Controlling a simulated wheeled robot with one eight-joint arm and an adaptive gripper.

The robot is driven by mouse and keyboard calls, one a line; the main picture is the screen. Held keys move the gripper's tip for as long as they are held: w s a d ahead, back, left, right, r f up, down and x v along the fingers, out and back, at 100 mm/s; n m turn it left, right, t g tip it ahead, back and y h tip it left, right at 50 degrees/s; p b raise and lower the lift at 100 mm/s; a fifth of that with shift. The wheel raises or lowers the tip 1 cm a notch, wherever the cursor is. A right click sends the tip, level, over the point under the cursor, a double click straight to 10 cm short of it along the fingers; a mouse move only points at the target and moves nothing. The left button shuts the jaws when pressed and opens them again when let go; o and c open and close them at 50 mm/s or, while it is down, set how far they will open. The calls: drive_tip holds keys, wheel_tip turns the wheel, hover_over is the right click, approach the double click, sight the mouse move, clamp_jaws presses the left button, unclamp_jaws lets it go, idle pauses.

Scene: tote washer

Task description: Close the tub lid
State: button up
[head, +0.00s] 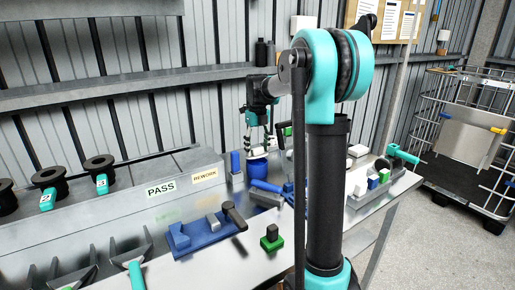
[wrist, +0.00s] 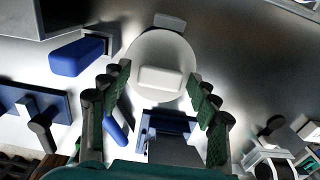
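The tub (head: 258,169) shows in the head view as a blue round body on the bench, with a white top just below my gripper (head: 257,143). In the wrist view a white round lid (wrist: 178,58) with a raised white block (wrist: 161,79) lies below my gripper (wrist: 159,76). A grey tab (wrist: 170,20) sits at the lid's far edge. The two green-padded fingers are spread apart, one on either side of the block, with nothing between them that I can see gripped. Whether the lid is fully seated, and whether the fingers touch it, I cannot tell.
A blue block (wrist: 77,57) and a blue fixture with a dark handle (wrist: 40,110) lie left of the lid in the wrist view. A blue-and-grey clamp-like thing (wrist: 168,124) sits near it. A blue fixture (head: 200,235) stands on the front bench; my arm hides some of the bench.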

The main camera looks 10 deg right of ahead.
sight(260, 155)
clamp_jaws()
drive_tip(key=shift+s+d+f+t+y, duration=0.15)
drive_tip(key=shift+s+f+t+y, duration=0.2)
drive_tip(key=shift+t, duration=0.25)
drive_tip(key=shift+o, duration=1)
unclamp_jaws()
wheel_tip(260, 155, up, 12)
drive_tip(key=s, duration=0.1)
drive_tip(key=shift+s+d, duration=0.2)
drive_tip(key=shift+d, duration=0.05)
